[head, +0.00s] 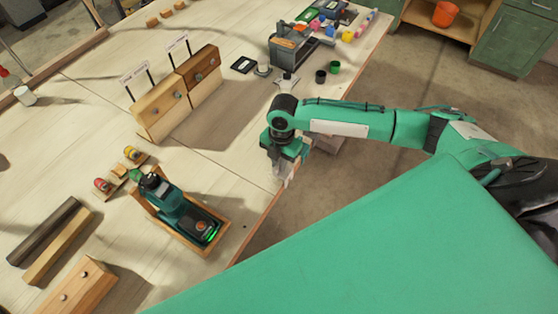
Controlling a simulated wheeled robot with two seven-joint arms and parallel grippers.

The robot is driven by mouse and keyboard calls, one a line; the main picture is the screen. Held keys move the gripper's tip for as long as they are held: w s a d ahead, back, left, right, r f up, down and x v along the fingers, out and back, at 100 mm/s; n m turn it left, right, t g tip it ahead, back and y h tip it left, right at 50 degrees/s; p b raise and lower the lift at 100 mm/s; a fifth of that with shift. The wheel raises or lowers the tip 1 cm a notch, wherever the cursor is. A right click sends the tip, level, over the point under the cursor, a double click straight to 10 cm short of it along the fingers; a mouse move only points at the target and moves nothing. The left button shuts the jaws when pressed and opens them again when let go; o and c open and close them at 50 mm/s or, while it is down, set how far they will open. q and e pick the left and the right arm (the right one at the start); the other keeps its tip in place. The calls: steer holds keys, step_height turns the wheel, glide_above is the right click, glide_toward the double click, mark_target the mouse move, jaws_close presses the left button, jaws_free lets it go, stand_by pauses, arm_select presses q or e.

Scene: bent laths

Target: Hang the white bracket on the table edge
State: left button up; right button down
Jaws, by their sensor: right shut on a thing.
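My right gripper (286,163) points down over the table's right edge (262,212). It is shut on a small pale piece, which appears to be the white bracket (284,181). Only a little of the bracket shows below the fingers, right beside the edge; the gripper hides the rest. I cannot tell whether the bracket touches the table (222,165). My left gripper is not in view.
A green and black tool (180,213) sits in a wooden tray near the edge. Wooden blocks (170,105) with labels stand further left. Bare tabletop lies left of the gripper.

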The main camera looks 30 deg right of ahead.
steer(key=shift+f+b, duration=0.35)
steer(key=shift+f, duration=1)
stand_by(0.5)
steer(key=c, duration=1.4)
jaws_free()
steer(key=shift+o, duration=0.2)
steer(key=shift+r, duration=0.1)
step_height(320, 180, up, 7)
steer(key=p, duration=0.7)
